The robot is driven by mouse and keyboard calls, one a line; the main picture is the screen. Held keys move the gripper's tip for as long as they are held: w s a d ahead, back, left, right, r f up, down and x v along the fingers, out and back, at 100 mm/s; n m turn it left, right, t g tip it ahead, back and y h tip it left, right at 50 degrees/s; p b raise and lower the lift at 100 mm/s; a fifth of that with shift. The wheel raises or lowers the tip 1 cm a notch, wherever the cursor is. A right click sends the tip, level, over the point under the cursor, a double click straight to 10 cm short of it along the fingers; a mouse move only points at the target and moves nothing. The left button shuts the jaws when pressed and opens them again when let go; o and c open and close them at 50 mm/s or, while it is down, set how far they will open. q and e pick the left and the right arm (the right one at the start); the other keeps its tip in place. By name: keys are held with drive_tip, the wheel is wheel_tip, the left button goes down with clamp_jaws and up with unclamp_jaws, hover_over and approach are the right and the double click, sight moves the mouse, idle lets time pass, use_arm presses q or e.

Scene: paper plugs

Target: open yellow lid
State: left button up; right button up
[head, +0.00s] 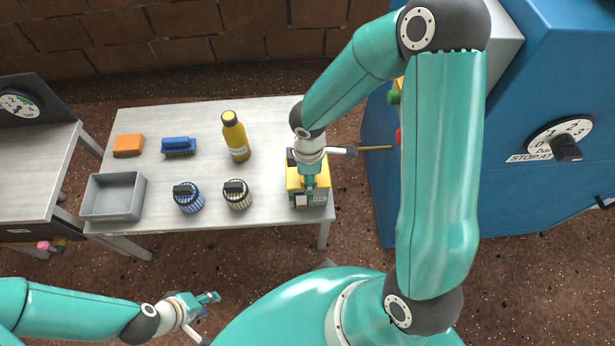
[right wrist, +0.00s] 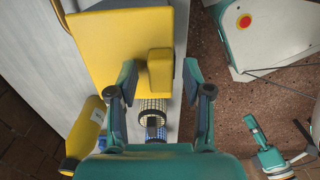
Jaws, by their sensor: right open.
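My right gripper (right wrist: 158,78) is open, with a finger on each side of the handle and gaps between. My left gripper (head: 208,304) is low, in front of the table, apart from everything; its jaw opening is unclear.
A blue machine (head: 500,200) stands close on the right.

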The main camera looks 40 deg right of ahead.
clamp_jaws()
idle(0.4)
